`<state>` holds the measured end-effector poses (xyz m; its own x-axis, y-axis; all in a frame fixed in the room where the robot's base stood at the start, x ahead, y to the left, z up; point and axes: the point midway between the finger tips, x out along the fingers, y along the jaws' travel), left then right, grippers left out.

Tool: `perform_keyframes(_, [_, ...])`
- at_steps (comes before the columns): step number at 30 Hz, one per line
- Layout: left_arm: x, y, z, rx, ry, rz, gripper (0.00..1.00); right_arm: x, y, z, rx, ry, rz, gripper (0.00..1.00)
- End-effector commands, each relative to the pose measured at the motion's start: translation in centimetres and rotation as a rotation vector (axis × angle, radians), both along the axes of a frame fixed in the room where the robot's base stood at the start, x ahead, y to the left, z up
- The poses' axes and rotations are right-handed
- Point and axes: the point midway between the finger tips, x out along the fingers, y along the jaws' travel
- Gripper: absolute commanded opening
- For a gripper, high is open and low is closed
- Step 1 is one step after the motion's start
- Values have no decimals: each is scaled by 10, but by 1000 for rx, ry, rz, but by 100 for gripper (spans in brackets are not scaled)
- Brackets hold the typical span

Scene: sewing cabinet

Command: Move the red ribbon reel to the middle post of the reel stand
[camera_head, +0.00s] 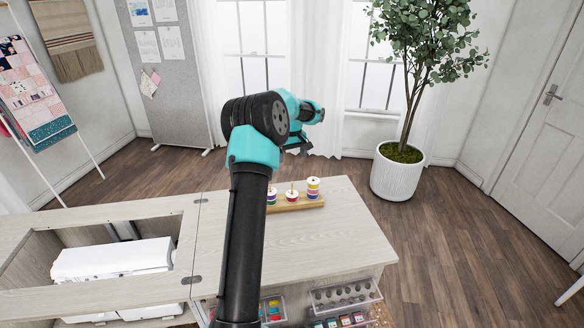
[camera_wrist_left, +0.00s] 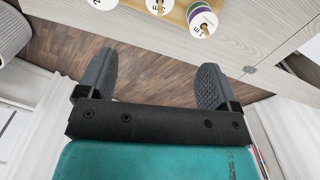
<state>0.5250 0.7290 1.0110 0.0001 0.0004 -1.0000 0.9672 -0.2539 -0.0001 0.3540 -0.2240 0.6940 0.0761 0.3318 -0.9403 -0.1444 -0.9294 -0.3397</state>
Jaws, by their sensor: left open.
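The wooden reel stand (camera_head: 299,204) stands on the cabinet top, partly behind my left arm in the head view. It bears three separate reels or stacks. The left stack (camera_head: 271,197) shows green and purple edges. A low reel with a red edge (camera_head: 292,196), seemingly the red ribbon reel, sits around the middle post. The right stack (camera_head: 313,188) is taller, with yellow and purple. The reel stand also shows at the top of the left wrist view (camera_wrist_left: 180,12). My left gripper (camera_wrist_left: 155,78) is open and empty, apart from the reels. My right gripper is not in view.
The pale cabinet top (camera_head: 340,245) is clear right of the stand. A white sewing machine (camera_head: 115,260) sits in the opening at left. Open drawers (camera_head: 345,295) with small items jut out in front. A potted plant (camera_head: 399,175) stands beyond the cabinet.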

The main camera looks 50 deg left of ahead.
Motion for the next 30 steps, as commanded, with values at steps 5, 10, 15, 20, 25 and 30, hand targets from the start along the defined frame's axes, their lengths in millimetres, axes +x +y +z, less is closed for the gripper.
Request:
perform_keyframes(5, [1,0,31,1,-2,-1,86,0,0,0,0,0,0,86])
perform_keyframes(10, [0,0,46,0,0,-1,86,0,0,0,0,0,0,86])
perform_keyframes(15, [0,0,49,0,0,0,86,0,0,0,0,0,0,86])
perform_keyframes(20, [0,0,48,0,0,0,86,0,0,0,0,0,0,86])
perform_keyframes(25, [0,0,48,0,0,0,86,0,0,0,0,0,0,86])
perform_keyframes(30, [0,0,48,0,0,0,86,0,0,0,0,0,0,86])
